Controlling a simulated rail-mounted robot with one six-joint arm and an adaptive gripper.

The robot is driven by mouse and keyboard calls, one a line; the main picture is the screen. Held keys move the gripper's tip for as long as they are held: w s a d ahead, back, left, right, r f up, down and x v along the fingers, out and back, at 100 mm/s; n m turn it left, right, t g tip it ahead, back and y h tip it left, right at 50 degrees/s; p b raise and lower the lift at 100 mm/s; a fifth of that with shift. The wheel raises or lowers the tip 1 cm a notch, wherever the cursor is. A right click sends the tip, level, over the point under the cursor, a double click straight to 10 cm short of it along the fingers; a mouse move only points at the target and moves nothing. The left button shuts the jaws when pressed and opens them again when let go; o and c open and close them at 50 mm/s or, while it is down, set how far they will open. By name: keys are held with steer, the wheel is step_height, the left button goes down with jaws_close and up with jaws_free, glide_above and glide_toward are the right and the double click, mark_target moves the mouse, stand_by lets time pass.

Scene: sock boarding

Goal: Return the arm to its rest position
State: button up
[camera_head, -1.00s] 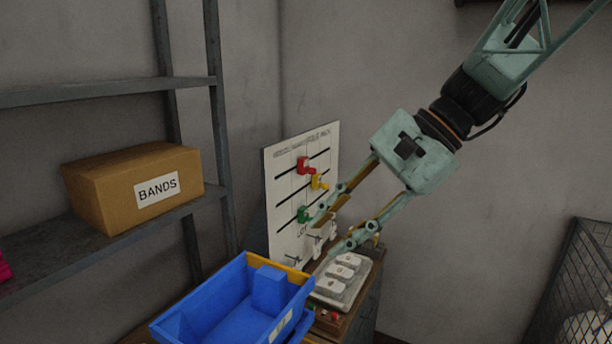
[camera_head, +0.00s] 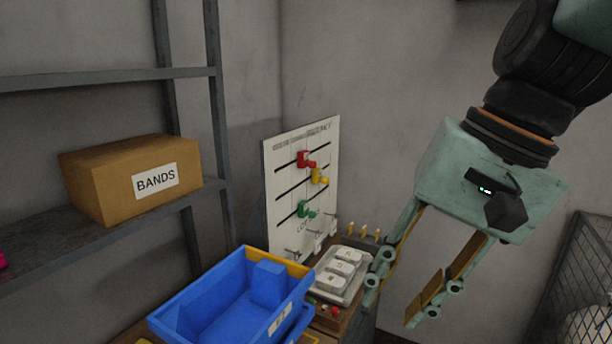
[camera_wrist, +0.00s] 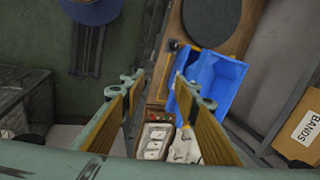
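My gripper (camera_head: 397,300) is open and empty. In the head view it hangs at the right, tilted downward, in front of the bench and apart from the board. In the wrist view its two fingers (camera_wrist: 160,100) stand wide apart with nothing between them, and the blue bin and the tray lie beyond. My wrist housing is pale green with a dark camera on it. The white board (camera_head: 290,180) carries red (camera_head: 305,160), yellow (camera_head: 319,176) and green (camera_head: 306,209) pieces on its slots.
A blue bin (camera_head: 200,315) stands on the bench beside a tray of white blocks (camera_head: 340,272). A cardboard box marked BANDS (camera_head: 110,175) sits on the grey shelf (camera_head: 40,240) at left. A wire cage (camera_head: 575,270) stands at right. The wall side between is clear.

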steer(key=s+d+f+n+t+h+b, duration=0.2)
steer(key=s+d+f+n+h, duration=0.1)
steer(key=s+d, duration=0.5)
steer(key=shift+s+d+f+n+h, duration=0.3)
steer(key=shift+s+n, duration=0.3)
steer(key=shift+s, duration=0.55)
